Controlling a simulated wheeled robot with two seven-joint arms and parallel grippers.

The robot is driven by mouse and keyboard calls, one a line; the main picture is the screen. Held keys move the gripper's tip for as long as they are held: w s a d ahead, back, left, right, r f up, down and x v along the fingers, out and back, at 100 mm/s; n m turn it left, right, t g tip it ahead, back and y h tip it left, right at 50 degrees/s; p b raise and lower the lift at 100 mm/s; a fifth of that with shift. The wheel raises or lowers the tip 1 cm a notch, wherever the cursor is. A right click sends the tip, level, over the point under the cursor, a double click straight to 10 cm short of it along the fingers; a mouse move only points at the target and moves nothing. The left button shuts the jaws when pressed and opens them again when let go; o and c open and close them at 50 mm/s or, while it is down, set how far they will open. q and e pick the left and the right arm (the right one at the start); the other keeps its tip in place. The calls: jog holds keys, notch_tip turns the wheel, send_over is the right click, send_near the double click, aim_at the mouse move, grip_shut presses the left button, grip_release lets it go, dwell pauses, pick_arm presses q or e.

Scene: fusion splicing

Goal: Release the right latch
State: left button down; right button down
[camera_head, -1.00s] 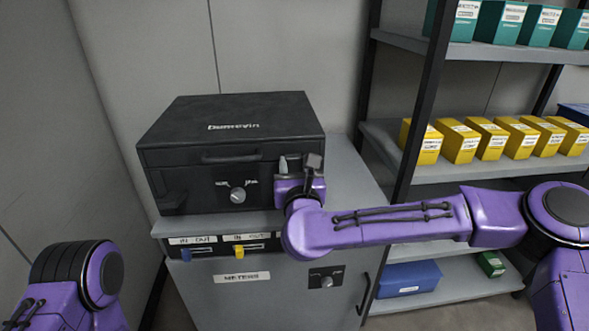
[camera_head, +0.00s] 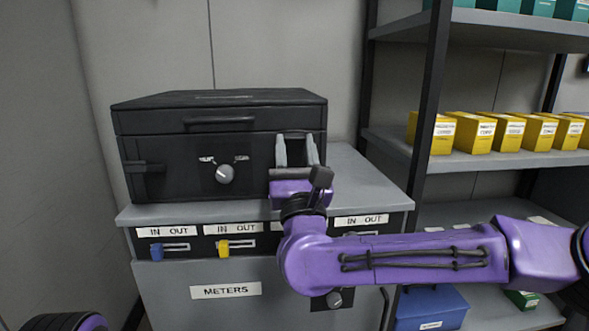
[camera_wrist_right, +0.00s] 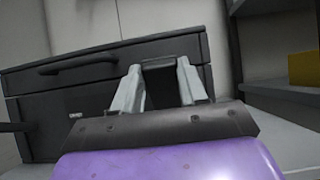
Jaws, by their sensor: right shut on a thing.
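A black case (camera_head: 218,115) with a shut lid stands on a grey cabinet. Its left latch (camera_head: 145,167) is at the left of the front. My right gripper (camera_head: 297,150) is at the right of the case front, its two grey fingers pointing up. In the right wrist view, the fingers (camera_wrist_right: 158,85) stand on either side of a dark latch piece (camera_wrist_right: 159,64) near the lid seam, shut on this right latch. The fingers and wrist partly hide it. Only a piece of my left arm shows at the bottom left; its gripper is out of view.
The case front has a handle (camera_head: 220,124) and a round knob (camera_head: 225,173). Below are IN/OUT sliders, one blue (camera_head: 157,252) and one yellow (camera_head: 223,247). A shelf rack (camera_head: 490,160) with yellow boxes stands at the right, behind my right arm.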

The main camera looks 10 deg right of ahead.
jog(key=shift+f, duration=0.1)
dwell(0.4)
jog(key=c, duration=0.6)
grip_release()
jog(key=b+v, duration=0.1)
jog(key=v, duration=0.9)
jog(key=shift+s+f+b, duration=0.2)
jog(key=shift+f+b, duration=0.05)
jog(key=shift+b, duration=0.1)
jog(key=shift+c, duration=0.3)
